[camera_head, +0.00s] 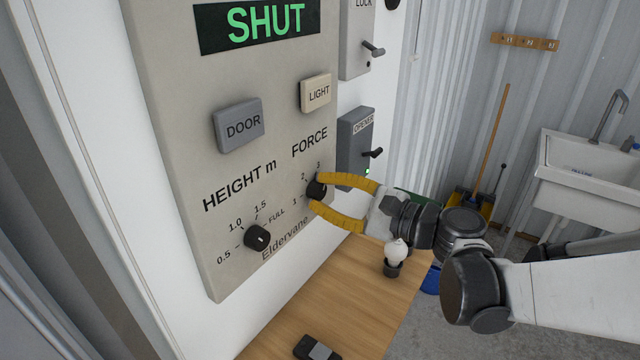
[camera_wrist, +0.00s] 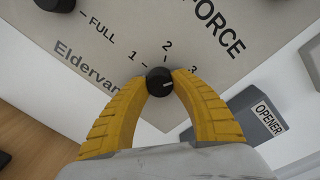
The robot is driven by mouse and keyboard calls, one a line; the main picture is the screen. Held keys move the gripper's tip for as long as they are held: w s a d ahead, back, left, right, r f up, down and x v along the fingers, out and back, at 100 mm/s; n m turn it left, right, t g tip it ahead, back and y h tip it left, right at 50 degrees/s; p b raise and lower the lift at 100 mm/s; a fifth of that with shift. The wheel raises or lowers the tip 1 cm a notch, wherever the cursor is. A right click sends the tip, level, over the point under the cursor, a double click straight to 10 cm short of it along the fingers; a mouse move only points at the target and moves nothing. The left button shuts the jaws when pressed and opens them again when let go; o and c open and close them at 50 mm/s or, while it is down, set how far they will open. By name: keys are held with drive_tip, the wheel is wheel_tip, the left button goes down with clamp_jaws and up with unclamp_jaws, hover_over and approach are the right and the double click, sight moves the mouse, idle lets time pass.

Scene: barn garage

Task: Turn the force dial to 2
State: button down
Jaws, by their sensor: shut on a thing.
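The force dial (camera_head: 316,188) is a small black round knob on the beige control panel (camera_head: 180,120), below the word FORCE, with marks 1, 2 and 3 around it. My gripper (camera_head: 315,191) has yellow fingers, with one tip on each side of the dial. It is shut on the dial, also in the wrist view (camera_wrist: 159,75). The fingers hide part of the knob's sides.
The panel also has a height dial (camera_head: 257,237), a DOOR button (camera_head: 239,124), a LIGHT button (camera_head: 316,92) and a display (camera_head: 262,24) reading SHUT. A grey opener box (camera_head: 352,145) with a lever is close to the right. A wooden bench (camera_head: 375,305) lies below, bearing a bulb (camera_head: 396,251).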

drive_tip(key=n, duration=1)
drive_tip(key=shift+t, duration=0.3)
drive_tip(key=shift+n, duration=0.3)
drive_tip(key=c, duration=1)
unclamp_jaws()
drive_tip(key=v, duration=1.2)
drive_tip(key=shift+s+a+r, duration=0.1)
